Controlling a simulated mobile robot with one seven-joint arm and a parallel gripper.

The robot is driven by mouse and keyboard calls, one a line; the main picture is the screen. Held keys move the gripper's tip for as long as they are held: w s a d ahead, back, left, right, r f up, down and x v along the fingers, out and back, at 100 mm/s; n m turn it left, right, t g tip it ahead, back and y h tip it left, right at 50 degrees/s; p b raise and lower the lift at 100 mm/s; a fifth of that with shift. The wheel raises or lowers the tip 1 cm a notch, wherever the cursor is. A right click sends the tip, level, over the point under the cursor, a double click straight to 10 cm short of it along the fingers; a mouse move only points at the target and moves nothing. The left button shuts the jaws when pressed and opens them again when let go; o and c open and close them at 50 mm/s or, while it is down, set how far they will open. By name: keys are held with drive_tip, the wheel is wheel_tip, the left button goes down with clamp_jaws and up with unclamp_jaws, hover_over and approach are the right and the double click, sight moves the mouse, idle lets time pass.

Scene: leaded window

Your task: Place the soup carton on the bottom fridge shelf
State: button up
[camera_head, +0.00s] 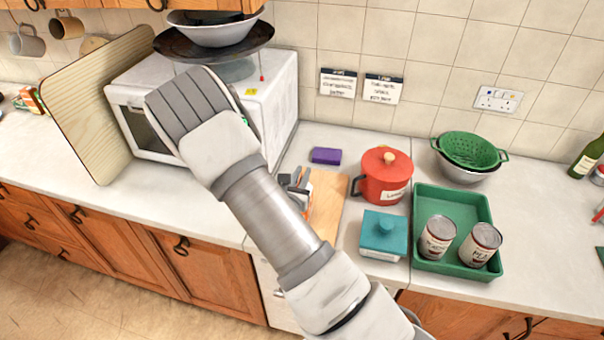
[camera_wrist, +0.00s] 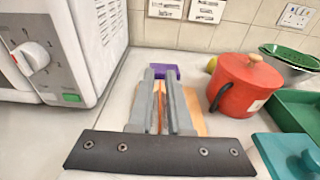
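I cannot make out a soup carton for certain. A narrow orange strip (camera_wrist: 162,105) shows between my gripper's fingers in the wrist view; whether it is a thing held or lies beyond them is unclear. My gripper (camera_head: 297,185) is low over the counter beside a wooden board (camera_head: 326,205), its fingers (camera_wrist: 163,85) close together with a small gap. In the head view my arm hides part of this area. A small orange and green pack (camera_head: 30,99) lies at the far left of the counter. No open fridge or fridge shelf is in view.
A white microwave (camera_head: 280,105) stands left of my gripper, and a purple block (camera_head: 326,156) lies behind it. A red pot (camera_head: 384,180), a teal lidded box (camera_head: 384,234) and a green tray (camera_head: 430,200) with two cans stand right. A white appliance front (camera_head: 275,295) is below the counter.

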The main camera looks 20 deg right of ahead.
drive_tip(key=shift+o, duration=1)
drive_tip(key=shift+r, duration=0.15)
